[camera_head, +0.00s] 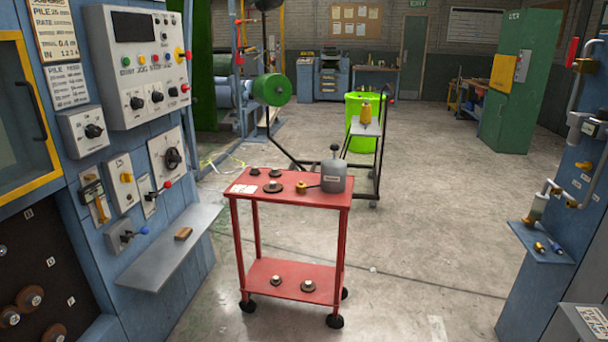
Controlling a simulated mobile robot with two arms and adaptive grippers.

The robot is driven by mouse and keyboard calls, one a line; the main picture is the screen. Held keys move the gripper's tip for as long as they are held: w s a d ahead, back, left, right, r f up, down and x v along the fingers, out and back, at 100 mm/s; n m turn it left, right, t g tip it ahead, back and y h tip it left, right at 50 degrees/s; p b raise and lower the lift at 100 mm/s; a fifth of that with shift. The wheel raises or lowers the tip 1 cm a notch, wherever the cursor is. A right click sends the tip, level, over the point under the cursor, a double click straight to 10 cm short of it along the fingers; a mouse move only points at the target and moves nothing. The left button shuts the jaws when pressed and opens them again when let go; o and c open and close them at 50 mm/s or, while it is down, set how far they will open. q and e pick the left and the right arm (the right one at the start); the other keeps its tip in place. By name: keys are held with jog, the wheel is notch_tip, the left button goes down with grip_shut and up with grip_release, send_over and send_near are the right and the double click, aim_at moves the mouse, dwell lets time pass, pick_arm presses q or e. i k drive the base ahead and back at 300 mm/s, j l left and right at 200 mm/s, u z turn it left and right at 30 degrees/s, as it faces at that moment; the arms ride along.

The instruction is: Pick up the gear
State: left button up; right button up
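A red two-shelf cart (325,199) stands on the floor in the middle of the head view. On its top are several small dark round pieces that look like gears: one at the back left (255,171), one beside it (275,171) and a wider one in front (273,187). Two similar round pieces, one small (276,281) and one larger (308,286), lie on the lower shelf. I cannot tell which one is the task's gear, and teeth are too small to make out. Neither of my grippers is in view.
A blue machine (575,190) stands right. Floor right of the cart is clear.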

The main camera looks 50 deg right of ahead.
aim_at(275, 173)
jog(key=z, duration=1.5)
jog(key=u, duration=1.55)
jog(key=z, duration=1.55)
jog(key=i+l+u, duration=0.15)
jog(key=i, duration=0.35)
jog(key=i+l+u, duration=0.2)
jog(key=i+l, duration=0.15)
jog(key=i+l+u, duration=0.15)
jog(key=i+l, duration=0.2)
jog(key=i, duration=0.2)
